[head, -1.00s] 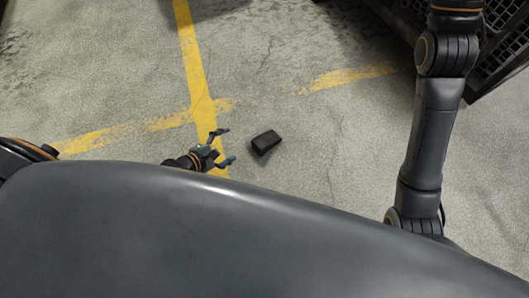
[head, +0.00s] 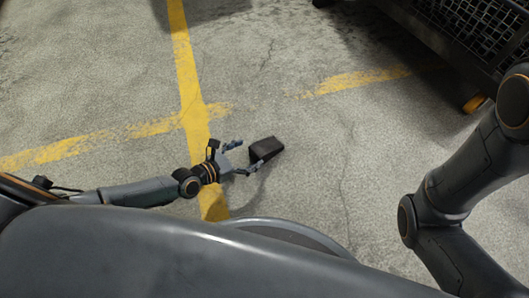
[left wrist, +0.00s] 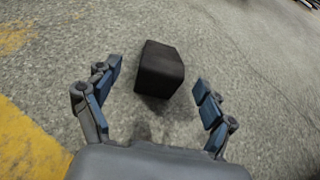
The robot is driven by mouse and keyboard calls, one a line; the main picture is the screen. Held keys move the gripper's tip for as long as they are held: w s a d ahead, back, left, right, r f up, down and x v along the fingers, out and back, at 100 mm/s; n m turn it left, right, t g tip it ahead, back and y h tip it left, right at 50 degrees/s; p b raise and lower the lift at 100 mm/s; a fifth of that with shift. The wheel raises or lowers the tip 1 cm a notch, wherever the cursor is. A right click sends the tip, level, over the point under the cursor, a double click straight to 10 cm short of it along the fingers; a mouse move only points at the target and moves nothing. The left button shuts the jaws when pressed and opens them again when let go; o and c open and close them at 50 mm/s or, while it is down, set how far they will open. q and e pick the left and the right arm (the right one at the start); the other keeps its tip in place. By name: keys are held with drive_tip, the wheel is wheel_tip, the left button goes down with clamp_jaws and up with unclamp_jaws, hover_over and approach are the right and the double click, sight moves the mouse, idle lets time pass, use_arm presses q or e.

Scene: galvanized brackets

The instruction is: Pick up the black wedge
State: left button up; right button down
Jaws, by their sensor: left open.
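The black wedge (head: 266,149) lies on the concrete floor near the middle of the head view. My left gripper (head: 243,157) comes in from the left with its fingers pointing at the wedge. It is open and empty. In the left wrist view the wedge (left wrist: 160,70) lies ahead of the open left gripper (left wrist: 157,97), between the lines of its two fingers and a little beyond the tips. My right arm shows at the right of the head view, but its gripper is out of the picture.
Worn yellow lines (head: 190,75) cross on the floor left of the wedge. A dark mesh-sided cart (head: 470,30) with an orange wheel (head: 474,103) stands at the upper right. The floor around the wedge is clear.

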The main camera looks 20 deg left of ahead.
sight(263, 146)
use_arm(q)
drive_tip(key=shift+x, duration=0.75)
drive_tip(key=b+x, duration=0.2)
drive_tip(key=x, duration=0.2)
drive_tip(key=shift+w+d+f, duration=0.1)
drive_tip(key=shift+d+f, duration=0.05)
drive_tip(key=shift+d, duration=0.1)
drive_tip(key=shift+w+d+f+b, duration=0.1)
drive_tip(key=shift+w+d+b, duration=0.1)
drive_tip(key=shift+w+b, duration=0.15)
drive_tip(key=c, duration=1.7)
drive_tip(key=shift+r, duration=0.2)
